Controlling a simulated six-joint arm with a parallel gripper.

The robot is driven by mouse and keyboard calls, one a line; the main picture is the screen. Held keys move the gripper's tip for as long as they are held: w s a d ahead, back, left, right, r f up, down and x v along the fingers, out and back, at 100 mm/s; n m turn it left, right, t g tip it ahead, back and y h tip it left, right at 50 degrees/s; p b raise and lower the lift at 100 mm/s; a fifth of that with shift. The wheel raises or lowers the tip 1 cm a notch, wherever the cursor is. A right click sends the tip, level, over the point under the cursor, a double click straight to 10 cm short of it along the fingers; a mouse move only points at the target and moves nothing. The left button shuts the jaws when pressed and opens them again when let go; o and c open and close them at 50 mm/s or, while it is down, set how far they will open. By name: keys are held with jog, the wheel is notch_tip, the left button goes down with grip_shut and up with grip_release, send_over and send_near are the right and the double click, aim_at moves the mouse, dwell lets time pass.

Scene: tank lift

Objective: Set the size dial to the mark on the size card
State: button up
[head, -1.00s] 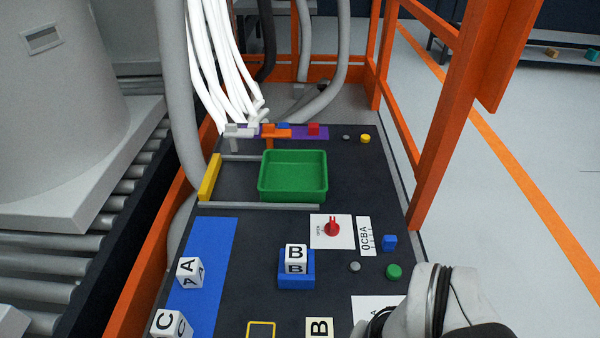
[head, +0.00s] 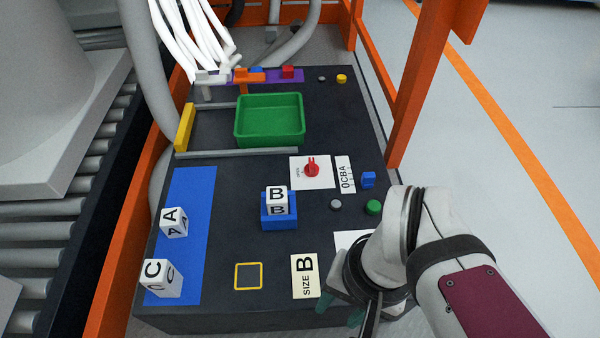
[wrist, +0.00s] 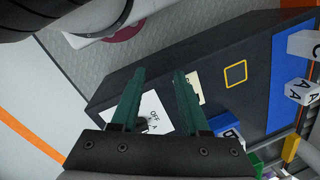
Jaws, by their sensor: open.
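In the wrist view the plate (wrist: 152,108) shows "OFF" and "A" beside a dark knob, partly covered by my left finger and gripper body. I cannot tell where the knob points. My gripper (head: 340,309) is open and empty at the front edge, its teal fingers (wrist: 159,74) apart and not around the knob.
A B cube (head: 277,200) sits in a blue holder. A green tray (head: 270,120) is farther back.

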jog(key=shift+o, duration=1.1)
jog(key=shift+w+r, duration=0.15)
jog(key=shift+r, duration=0.1)
jog(key=shift+o, duration=1.2)
jog(key=w+d+r+n+g+h, duration=0.1)
jog(key=w+d+r+n+g, duration=0.2)
jog(key=w+r, duration=0.5)
jog(key=shift+w+d+r+n+h, duration=0.3)
jog(key=shift+w+d+n, duration=0.3)
jog(key=shift+w+d, duration=0.35)
jog(key=w+d+r+n+g, duration=0.1)
jog(key=w+d+r, duration=0.2)
jog(key=w, duration=0.3)
jog(key=x, duration=1.5)
jog(key=shift+a, duration=0.1)
jog(key=shift+s+f, duration=0.1)
jog(key=shift+f, duration=0.25)
grip_shut()
